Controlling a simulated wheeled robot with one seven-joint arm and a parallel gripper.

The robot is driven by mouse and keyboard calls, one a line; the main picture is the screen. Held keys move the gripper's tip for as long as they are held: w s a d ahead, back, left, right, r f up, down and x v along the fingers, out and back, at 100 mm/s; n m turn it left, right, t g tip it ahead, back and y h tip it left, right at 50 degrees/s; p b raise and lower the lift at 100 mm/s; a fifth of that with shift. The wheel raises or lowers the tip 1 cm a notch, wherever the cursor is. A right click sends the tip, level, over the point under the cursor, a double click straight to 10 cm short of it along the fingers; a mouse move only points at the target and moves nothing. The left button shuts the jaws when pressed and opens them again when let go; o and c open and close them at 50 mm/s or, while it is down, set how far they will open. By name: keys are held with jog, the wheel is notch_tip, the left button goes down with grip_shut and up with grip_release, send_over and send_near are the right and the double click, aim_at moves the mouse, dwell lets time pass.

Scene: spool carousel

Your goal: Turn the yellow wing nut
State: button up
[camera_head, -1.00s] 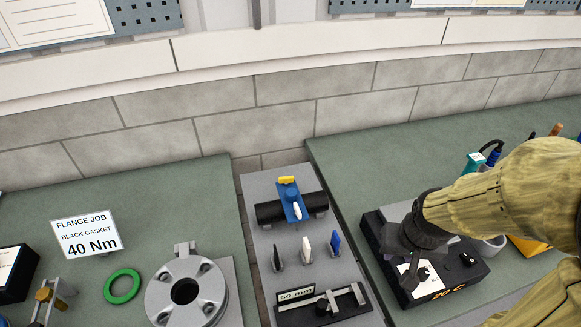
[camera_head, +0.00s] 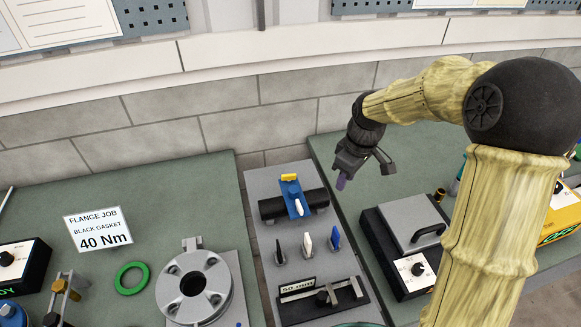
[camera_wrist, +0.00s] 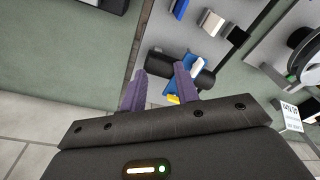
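The yellow wing nut (camera_head: 289,177) sits at the far end of a blue bracket (camera_head: 294,199) strapped across a black cylinder (camera_head: 271,209) on a grey panel. In the wrist view the yellow wing nut (camera_wrist: 174,100) shows partly, close beside the right finger. A white lever (camera_head: 299,207) stands at the bracket's near end. My gripper (camera_head: 363,174) is in the air to the right of the wing nut, apart from it. In the wrist view its two purple fingers (camera_wrist: 160,70) are spread, with nothing held between them.
A white and a blue upright tab (camera_head: 335,238) and a dark one stand in front of the cylinder. A black box with a grey lid (camera_head: 413,222) stands right of the panel. A grey flange (camera_head: 194,285) and a green ring (camera_head: 131,278) lie left.

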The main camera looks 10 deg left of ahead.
jog(key=w+a+r+n+g+y+p, duration=0.1)
jog(key=w+a+r+n+p, duration=0.15)
jog(key=w+a+n, duration=0.3)
jog(key=n+g+y, duration=0.1)
jog(key=n+y, duration=0.1)
jog(key=n, duration=0.2)
send_near(291, 174)
jog(key=p+x, duration=0.6)
jog(key=x, duration=0.3)
jog(key=shift+a+r, duration=0.1)
jog(key=shift+a, duration=0.1)
grip_shut()
